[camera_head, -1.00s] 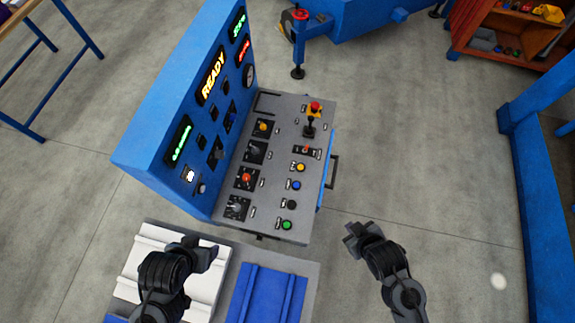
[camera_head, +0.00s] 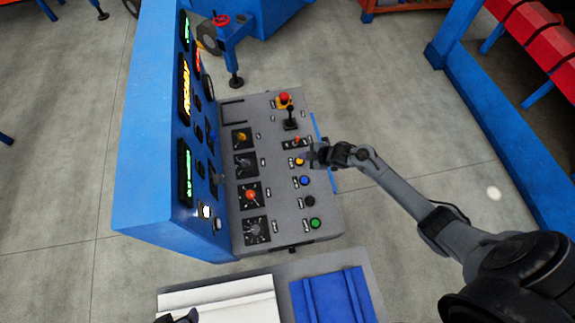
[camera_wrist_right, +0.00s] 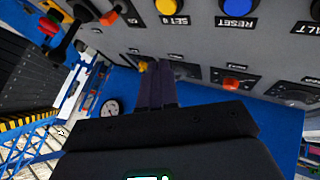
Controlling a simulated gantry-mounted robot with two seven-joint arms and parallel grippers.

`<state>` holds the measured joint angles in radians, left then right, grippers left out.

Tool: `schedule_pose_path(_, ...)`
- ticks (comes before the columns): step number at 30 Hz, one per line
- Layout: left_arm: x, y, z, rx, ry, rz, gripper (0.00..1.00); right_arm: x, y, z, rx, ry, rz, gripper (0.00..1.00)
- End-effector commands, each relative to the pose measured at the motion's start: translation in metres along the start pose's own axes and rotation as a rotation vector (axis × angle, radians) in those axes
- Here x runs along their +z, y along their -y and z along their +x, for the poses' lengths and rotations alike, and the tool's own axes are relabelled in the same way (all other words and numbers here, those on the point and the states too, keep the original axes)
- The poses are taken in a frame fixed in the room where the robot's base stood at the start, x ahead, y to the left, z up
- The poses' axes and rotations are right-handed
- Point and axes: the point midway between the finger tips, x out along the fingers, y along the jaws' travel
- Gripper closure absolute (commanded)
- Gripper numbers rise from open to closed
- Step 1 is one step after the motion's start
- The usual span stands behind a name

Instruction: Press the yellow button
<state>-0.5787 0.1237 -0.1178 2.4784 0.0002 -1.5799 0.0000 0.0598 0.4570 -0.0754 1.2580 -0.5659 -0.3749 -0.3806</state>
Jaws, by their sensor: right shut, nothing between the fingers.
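The yellow button (camera_head: 299,161) is a small round button on the grey sloping panel (camera_head: 272,170), between the red switch above and the blue button below. In the right wrist view the yellow button (camera_wrist_right: 170,6) sits at the top edge, above a "SET 0" label. My right gripper (camera_head: 316,157) is shut and empty, just right of the yellow button and close to it. In the wrist view its fingers (camera_wrist_right: 157,82) are together, below the button in the picture; contact does not show. Only a dark bit of my left arm (camera_head: 180,317) shows at the bottom edge.
Near the yellow button are the blue button (camera_head: 304,181), black button (camera_head: 310,201) and green button (camera_head: 316,223). A joystick (camera_head: 290,120) and red emergency stop (camera_head: 284,99) stand further up. Dials line the panel's left, beside the blue upright display cabinet (camera_head: 155,130).

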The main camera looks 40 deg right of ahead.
Motion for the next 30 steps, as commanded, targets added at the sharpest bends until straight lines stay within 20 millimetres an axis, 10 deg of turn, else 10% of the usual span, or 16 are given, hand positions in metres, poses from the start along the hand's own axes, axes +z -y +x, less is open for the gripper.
schedule_pose_path(9, 0.003, -0.005, 0.009, 0.012, -0.001, -0.008, 0.35, -0.014, -0.036, 0.003, 0.051, -0.021, -0.020, 1.00)
schedule_pose_path(30, 0.008, -0.001, 0.022, -0.001, 0.000, 0.005, 0.35, -0.008, -0.030, 0.014, 0.052, -0.022, -0.020, 1.00)
